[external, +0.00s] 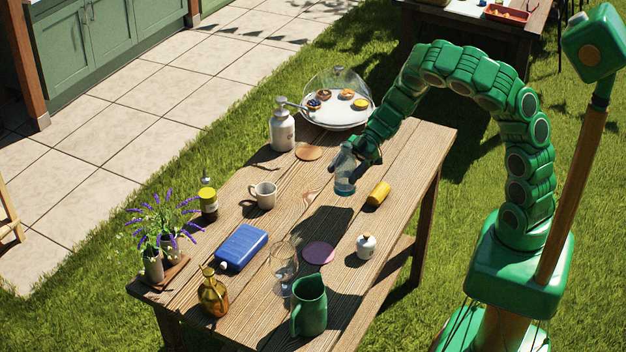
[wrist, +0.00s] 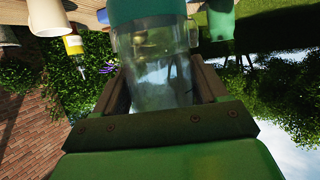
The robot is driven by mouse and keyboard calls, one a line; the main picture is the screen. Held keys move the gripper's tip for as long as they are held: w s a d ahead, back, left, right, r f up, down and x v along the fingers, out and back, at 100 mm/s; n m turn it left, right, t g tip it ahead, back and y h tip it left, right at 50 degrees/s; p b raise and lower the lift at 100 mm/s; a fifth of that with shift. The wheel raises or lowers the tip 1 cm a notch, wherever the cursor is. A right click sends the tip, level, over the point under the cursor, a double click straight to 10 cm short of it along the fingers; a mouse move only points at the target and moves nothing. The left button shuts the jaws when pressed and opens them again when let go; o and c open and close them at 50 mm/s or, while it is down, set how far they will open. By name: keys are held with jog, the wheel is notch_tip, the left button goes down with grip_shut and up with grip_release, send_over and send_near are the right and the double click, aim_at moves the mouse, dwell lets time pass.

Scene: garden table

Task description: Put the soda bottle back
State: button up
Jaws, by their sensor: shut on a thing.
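My gripper (external: 358,162) is raised above the far half of the wooden table and shut on a clear vessel (external: 344,172) with a teal end. In the wrist view the clear vessel (wrist: 155,65) sits between the fingers, with the teal part at the top of the picture. I cannot tell if it is the soda bottle. A silver-grey bottle (external: 282,132) with a spout stands upright at the far left. An amber bottle (external: 213,294) stands at the near left.
The table (external: 318,190) also holds a domed pastry plate (external: 338,114), wooden disc (external: 308,152), yellow cylinder (external: 378,194), mug (external: 264,196), purple disc (external: 318,253), white jar (external: 366,246), blue container (external: 241,247), clear glass (external: 283,268), green jug (external: 310,305) and flowers (external: 165,218).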

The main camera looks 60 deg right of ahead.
jog(key=shift+w+a+f, duration=0.15)
jog(key=shift+w+f, duration=0.7)
jog(key=shift+f, duration=0.65)
jog(key=shift+w+a+f, duration=0.1)
jog(key=shift+w+f, duration=0.8)
jog(key=shift+f, duration=0.65)
jog(key=shift+w+a+f, duration=0.15)
jog(key=shift+w+f, duration=0.7)
jog(key=shift+f, duration=0.65)
jog(key=shift+f, duration=0.15)
jog(key=o, duration=1.4)
jog(key=shift+d+r, duration=0.15)
jog(key=shift+r, duration=0.05)
jog(key=v, duration=1.1)
jog(key=shift+s+d, duration=0.15)
jog(key=shift+d, duration=0.2)
jog(key=shift+r, duration=0.1)
